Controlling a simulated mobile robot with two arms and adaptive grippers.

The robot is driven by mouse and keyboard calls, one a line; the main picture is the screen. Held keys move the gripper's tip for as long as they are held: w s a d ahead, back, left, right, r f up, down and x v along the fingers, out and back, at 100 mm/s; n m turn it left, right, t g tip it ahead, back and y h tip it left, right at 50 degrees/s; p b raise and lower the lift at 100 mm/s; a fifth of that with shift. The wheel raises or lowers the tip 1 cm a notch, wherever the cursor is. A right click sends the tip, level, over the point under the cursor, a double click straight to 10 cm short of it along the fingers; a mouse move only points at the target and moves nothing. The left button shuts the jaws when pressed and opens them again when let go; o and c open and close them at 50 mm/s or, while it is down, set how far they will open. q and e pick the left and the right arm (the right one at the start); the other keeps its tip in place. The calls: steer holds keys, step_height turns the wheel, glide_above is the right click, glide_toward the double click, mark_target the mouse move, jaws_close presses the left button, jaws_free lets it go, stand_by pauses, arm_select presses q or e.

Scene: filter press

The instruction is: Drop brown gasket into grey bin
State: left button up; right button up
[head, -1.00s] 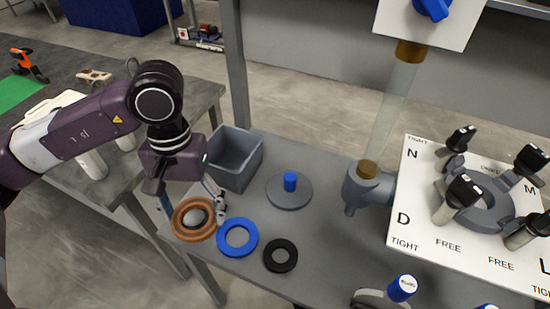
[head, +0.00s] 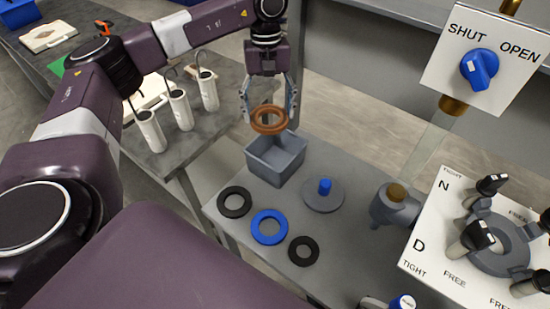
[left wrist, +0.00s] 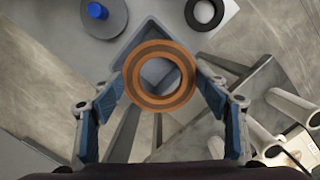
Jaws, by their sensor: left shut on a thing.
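The brown gasket (head: 268,130) is an orange-brown ring held between the two fingers of my left gripper (head: 269,114). It hangs above the back part of the grey bin (head: 264,168), an open-topped box on the grey table. In the left wrist view the fingers of the left gripper (left wrist: 160,88) are on either side of the gasket (left wrist: 133,76). The bin (left wrist: 150,32) shows behind and through the ring, partly covered by it. My right gripper is not in view.
A blue ring (head: 256,230) and two black rings (head: 226,209) (head: 293,252) lie in front of the bin. A grey disc with a blue knob (head: 335,201) is to its right. White cylinders with hooks (head: 180,112) stand on the left table.

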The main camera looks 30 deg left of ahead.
arm_select(q)
step_height(320, 180, down, 5)
steer(key=shift+r+b, duration=0.15)
steer(key=shift+b, duration=0.95)
steer(key=o, duration=1.5)
steer(key=shift+o, duration=0.7)
step_height(320, 180, up, 12)
steer(key=w+a, duration=0.1)
